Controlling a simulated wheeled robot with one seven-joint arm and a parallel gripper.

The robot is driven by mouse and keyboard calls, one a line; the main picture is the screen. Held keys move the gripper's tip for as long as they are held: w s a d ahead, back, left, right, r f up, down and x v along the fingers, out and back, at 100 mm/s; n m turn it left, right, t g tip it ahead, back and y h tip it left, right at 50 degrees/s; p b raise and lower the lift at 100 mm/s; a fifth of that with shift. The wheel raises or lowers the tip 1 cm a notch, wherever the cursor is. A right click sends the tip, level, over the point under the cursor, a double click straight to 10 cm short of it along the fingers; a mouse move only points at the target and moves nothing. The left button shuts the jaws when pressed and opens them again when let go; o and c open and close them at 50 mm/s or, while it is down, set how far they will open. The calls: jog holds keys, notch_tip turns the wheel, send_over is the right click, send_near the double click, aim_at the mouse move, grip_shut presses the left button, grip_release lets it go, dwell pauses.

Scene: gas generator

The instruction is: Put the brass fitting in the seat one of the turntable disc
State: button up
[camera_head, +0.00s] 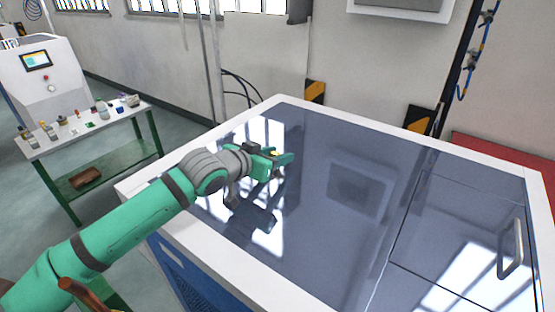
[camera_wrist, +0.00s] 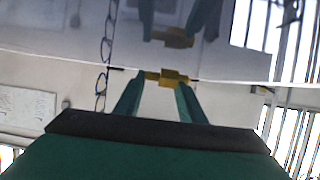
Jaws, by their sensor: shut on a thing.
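The brass fitting (camera_wrist: 172,77) is a small yellow piece held between the two green fingertips of my gripper (camera_wrist: 160,84) in the wrist view. In the head view my gripper (camera_head: 278,161) is over the dark glossy top of the cabinet, and only a speck of yellow shows at its fingers. The fitting's reflection shows in the glossy surface in the wrist view, with a gap between them. I cannot make out the turntable disc or its seat one in either view.
The white-framed cabinet (camera_head: 410,134) has a dark glossy top (camera_head: 335,225) that looks closed, with a metal handle (camera_head: 511,249) at right. A green-legged side table (camera_head: 133,121) at left carries several small parts. A white console (camera_head: 50,85) stands behind it.

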jog(key=shift+f, duration=0.7)
jog(key=shift+f, duration=0.15)
jog(key=o, duration=1.1)
jog(key=shift+a, duration=0.1)
jog(key=shift+c, duration=0.2)
